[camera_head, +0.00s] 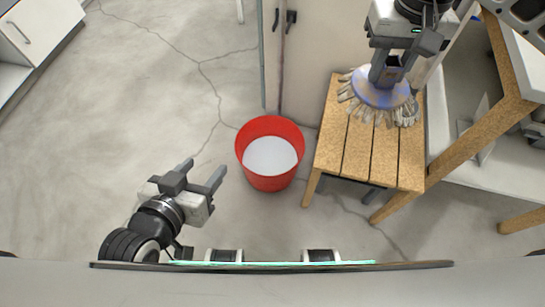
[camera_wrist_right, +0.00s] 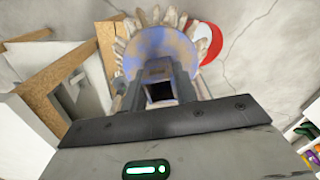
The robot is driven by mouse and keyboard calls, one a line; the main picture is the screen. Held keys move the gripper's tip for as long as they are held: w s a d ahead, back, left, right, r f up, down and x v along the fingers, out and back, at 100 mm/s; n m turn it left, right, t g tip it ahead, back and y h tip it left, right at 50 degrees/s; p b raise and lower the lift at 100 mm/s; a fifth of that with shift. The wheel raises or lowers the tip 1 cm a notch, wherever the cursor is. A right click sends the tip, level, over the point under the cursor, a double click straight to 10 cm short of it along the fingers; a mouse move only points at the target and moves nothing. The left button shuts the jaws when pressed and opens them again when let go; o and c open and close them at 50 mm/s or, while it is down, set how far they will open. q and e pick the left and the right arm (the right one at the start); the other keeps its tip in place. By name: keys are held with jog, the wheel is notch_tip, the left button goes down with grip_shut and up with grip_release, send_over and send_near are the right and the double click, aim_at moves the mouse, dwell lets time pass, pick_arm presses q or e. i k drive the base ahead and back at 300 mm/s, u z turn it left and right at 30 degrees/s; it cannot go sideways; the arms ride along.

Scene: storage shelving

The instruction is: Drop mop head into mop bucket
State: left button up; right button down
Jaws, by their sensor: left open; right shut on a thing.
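The mop head (camera_head: 383,92) has a blue-purple round top and a fringe of pale strands. My right gripper (camera_head: 387,72) is shut on it and holds it over the wooden slatted stool. The right wrist view also shows the mop head (camera_wrist_right: 162,50) between the fingers of my right gripper (camera_wrist_right: 158,85). The red mop bucket (camera_head: 268,180) stands on the floor left of the stool, with a pale interior. Part of the bucket (camera_wrist_right: 212,42) shows behind the mop head in the right wrist view. My left gripper (camera_head: 200,176) is open and empty, left of the bucket.
The wooden slatted stool (camera_head: 360,150) stands just right of the bucket. A pale cabinet with dark handles (camera_head: 310,60) is behind the bucket. A wooden-framed shelf (camera_head: 455,150) is at the right. The cracked concrete floor (camera_head: 150,100) at the left is clear.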

aim_at(274, 165)
jog(key=k, duration=0.6)
jog(key=z, duration=1.35)
jog(key=i, duration=0.8)
jog(key=u, duration=2.45)
jog(key=i, duration=0.5)
